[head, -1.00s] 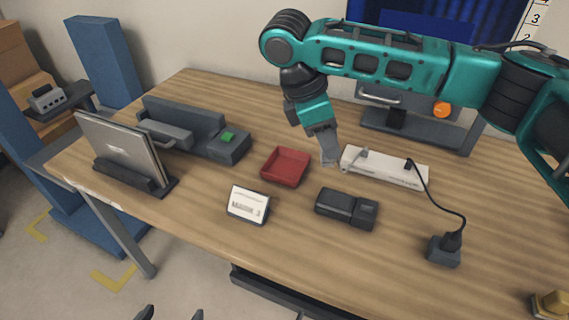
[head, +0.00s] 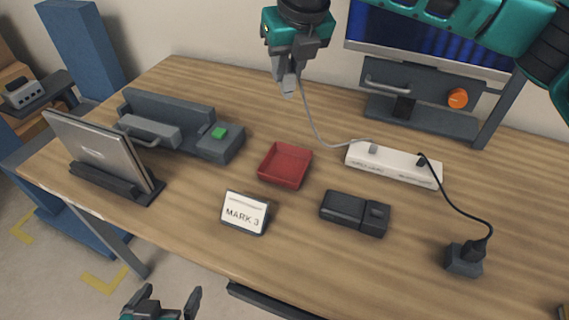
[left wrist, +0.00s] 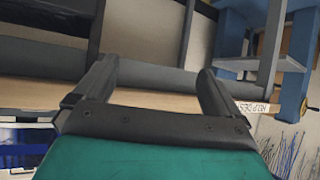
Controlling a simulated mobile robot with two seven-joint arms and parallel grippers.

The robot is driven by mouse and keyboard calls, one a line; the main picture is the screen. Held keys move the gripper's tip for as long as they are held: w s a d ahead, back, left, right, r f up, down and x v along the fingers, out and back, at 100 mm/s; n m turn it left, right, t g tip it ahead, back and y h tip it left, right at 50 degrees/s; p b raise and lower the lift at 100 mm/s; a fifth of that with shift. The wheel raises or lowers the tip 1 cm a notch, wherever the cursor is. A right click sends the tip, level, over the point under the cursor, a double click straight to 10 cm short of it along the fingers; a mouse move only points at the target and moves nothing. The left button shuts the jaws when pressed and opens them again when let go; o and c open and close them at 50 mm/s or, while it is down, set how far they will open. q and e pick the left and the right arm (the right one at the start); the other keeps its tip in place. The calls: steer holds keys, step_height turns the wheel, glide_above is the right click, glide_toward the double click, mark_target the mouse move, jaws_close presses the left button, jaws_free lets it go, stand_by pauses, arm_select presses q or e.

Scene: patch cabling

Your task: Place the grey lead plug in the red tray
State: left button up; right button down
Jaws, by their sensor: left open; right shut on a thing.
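The red tray (head: 284,165) lies empty on the table, left of the white panel (head: 394,163). My right gripper (head: 289,82) is shut on a small grey plug (head: 290,87) in the air above and behind the tray. A thin grey lead (head: 318,130) hangs from it down to the panel, where a grey end (head: 373,149) sits. My left gripper (head: 166,298) is open and empty at the bottom of the head view, below the table's front edge. Its open jaws also show in the left wrist view (left wrist: 155,85).
A black lead (head: 460,205) runs from the panel to a dark block (head: 465,259). A "MARK 3" sign (head: 245,212) and a black box (head: 354,213) stand in front. A laptop (head: 105,155), a grey unit with a green button (head: 219,132) and a monitor stand flank the tray.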

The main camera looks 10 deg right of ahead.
step_height(320, 180, down, 20)
steer(key=b, duration=0.4)
arm_select(q)
steer(key=shift+w+d+f+h, duration=0.15)
steer(key=shift+w+d+f, duration=0.05)
steer(key=shift+d+f, duration=0.25)
steer(key=shift+w+d+f+h, duration=0.15)
steer(key=shift+w+d+f, duration=0.05)
steer(key=shift+d+f, duration=0.2)
arm_select(e)
steer(key=c, duration=1.4)
jaws_free()
steer(key=o, duration=0.5)
steer(key=shift+c, duration=0.2)
arm_select(q)
steer(key=shift+f, duration=0.1)
